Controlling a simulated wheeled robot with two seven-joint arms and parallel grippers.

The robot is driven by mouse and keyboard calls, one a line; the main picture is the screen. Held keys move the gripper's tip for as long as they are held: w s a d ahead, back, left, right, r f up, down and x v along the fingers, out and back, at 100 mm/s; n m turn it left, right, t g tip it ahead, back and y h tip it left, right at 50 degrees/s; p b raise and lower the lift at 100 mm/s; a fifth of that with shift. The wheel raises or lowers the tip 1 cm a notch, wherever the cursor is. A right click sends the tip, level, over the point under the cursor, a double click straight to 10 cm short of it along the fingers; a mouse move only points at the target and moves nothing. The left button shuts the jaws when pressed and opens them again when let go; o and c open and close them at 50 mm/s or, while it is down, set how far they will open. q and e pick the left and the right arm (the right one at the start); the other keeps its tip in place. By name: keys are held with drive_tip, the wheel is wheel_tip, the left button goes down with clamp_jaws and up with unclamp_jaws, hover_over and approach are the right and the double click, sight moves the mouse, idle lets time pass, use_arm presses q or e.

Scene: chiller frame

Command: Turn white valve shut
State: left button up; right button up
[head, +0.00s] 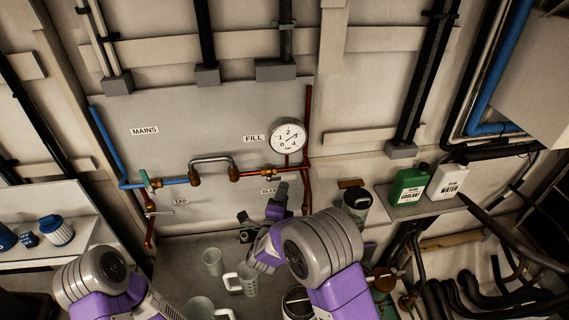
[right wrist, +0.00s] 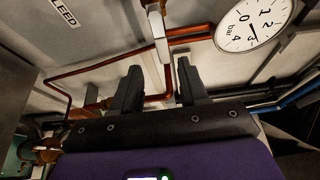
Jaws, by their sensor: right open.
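The white valve handle (right wrist: 157,28) is a pale flat lever on a copper-coloured fitting in the right wrist view, just beyond my right fingertips and roughly in line with the gap between them. My right gripper (right wrist: 159,68) is open, with nothing seen between its fingers. In the head view my right gripper (head: 279,198) is at the wall panel, below the round pressure gauge (head: 289,136) and over part of the BLEED label (head: 268,190). It hides much of the piping there, and I cannot make out the white handle clearly. My left gripper is out of view; only its arm shows.
A teal-handled valve (head: 145,178) sits on the blue pipe at left. A silver looped hose (head: 212,161) joins the pipes. Mugs (head: 240,280) stand below my right arm. A green bottle (head: 408,186) and white bottle (head: 447,181) stand on the right shelf.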

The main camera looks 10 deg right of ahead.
sight(289, 179)
use_arm(q)
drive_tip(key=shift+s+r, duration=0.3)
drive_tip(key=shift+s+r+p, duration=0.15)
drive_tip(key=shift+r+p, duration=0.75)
drive_tip(key=shift+p, duration=0.1)
use_arm(e)
drive_tip(key=shift+x, duration=3.1)
drive_tip(key=shift+d+r, duration=0.2)
clamp_jaws()
